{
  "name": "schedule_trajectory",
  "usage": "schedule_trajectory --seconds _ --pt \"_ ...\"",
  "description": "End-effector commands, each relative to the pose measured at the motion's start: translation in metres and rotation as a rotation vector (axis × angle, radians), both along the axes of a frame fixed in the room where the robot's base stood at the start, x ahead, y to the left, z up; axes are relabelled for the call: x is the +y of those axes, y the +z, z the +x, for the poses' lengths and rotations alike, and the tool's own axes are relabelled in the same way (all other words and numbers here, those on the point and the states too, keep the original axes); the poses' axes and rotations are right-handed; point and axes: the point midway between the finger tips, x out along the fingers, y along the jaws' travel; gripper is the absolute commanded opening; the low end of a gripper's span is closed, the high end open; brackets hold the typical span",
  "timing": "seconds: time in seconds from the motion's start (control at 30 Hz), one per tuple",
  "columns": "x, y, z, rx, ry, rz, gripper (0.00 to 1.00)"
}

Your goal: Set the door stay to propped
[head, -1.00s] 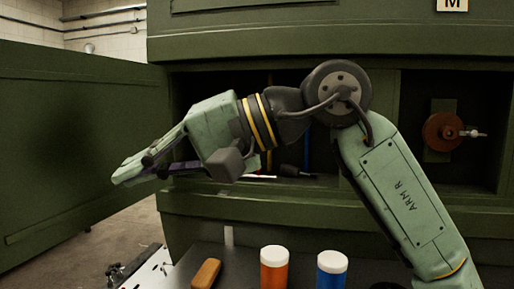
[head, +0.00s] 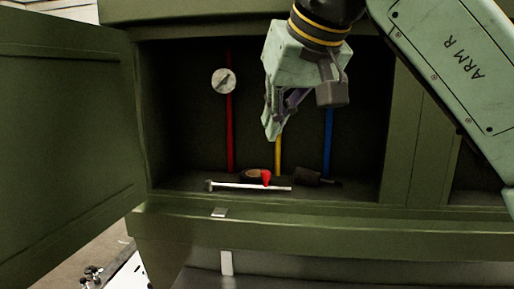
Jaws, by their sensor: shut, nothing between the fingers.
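A thin white rod (head: 248,186), which looks like the door stay, lies flat along the front of the open bay's floor. Its left end has a small grey knob or pivot. The green door (head: 70,125) stands swung open at the left. My gripper (head: 272,137) is shut and empty, pointing down in front of the bay, above the rod and apart from it. I cannot tell its exact depth relative to the bay.
A red pipe (head: 229,125) with a round gauge (head: 223,81), a yellow pipe (head: 278,155) and a blue pipe (head: 328,140) stand inside the bay. A small red part (head: 266,177) and dark fittings (head: 306,177) sit behind the rod. A small metal tab (head: 219,212) is on the ledge below.

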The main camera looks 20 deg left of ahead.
Motion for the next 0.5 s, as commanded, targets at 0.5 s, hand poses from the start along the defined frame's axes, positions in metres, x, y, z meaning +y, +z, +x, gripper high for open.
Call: schedule_trajectory --seconds 0.5 --pt "-0.0059 0.0005 0.0037 -0.015 -0.013 -0.026 0.0"
